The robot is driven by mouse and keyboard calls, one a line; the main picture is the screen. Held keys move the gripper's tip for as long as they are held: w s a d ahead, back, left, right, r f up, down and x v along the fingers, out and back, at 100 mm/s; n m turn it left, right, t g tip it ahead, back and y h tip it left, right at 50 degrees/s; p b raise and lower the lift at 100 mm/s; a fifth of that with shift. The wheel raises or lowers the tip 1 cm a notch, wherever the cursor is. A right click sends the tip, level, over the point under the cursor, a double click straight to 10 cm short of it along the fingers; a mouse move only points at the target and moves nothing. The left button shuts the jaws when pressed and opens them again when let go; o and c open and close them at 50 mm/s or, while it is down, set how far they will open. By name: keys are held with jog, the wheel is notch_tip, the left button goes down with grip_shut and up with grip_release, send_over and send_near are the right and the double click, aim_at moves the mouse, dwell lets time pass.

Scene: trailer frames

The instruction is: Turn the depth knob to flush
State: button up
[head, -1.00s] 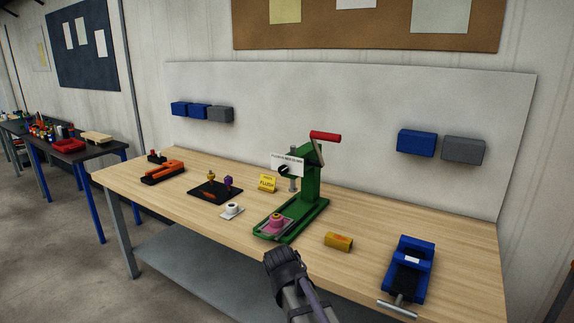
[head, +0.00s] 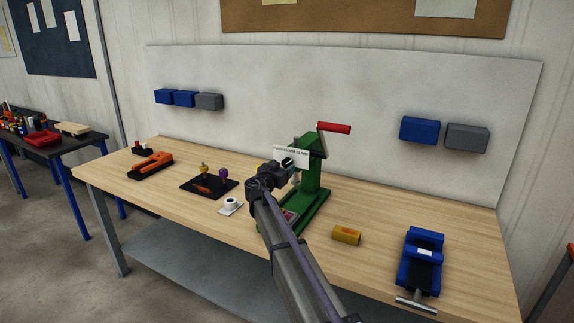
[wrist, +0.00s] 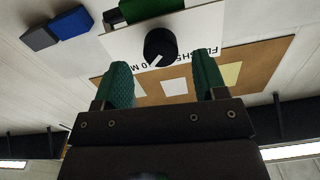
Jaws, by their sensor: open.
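The depth knob (wrist: 160,47) is round and black, with a white pointer line aimed down and left in the wrist view. It sits on a white scale plate (wrist: 205,30) whose printing, partly readable as FLUSH, 5 and 10, appears upside down. The plate (head: 301,154) is on the green press (head: 315,180), which has a red lever handle. My gripper (wrist: 162,67) is open, its two teal fingers either side of the knob in the picture; I see no contact. In the head view my gripper (head: 281,168) is at the plate and hides most of the knob.
A black mat (head: 196,188), a white roll (head: 231,204) and an orange tool (head: 150,165) lie left. My arm covers much of the press base.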

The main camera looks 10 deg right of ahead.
aim_at(286, 164)
jog(key=x, duration=0.4)
jog(key=shift+w, duration=0.15)
jog(key=c, duration=0.9)
